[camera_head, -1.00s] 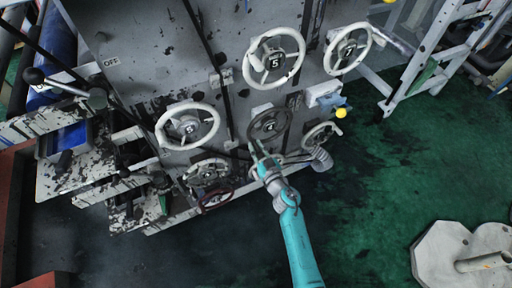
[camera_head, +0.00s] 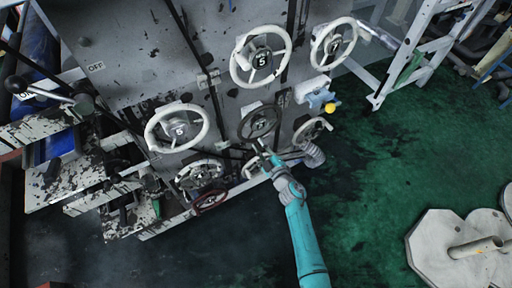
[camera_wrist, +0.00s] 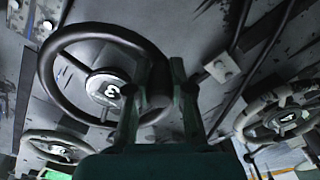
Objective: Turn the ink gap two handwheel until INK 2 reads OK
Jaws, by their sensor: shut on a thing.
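A dark handwheel (camera_head: 260,124) sits low on the machine's grey panel, among paler wheels. It fills the left of the wrist view (camera_wrist: 107,92), with a pale hub label whose digit looks like a turned 3 but is hard to read. My gripper (camera_head: 260,146) is at the wheel's lower rim in the head view. In the wrist view its two fingers (camera_wrist: 157,85) stand on either side of the right part of the rim, shut on it. The fingers hide that stretch of rim. No INK 2 readout is legible in either view.
White handwheels (camera_head: 261,54) (camera_head: 333,44) (camera_head: 178,129) surround the dark one. A smaller wheel with a dark red rim (camera_head: 211,199) is lower left. A yellow knob (camera_head: 330,108) sticks out at the right. A white ladder frame (camera_head: 410,60) stands right; green floor (camera_head: 375,190) is open.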

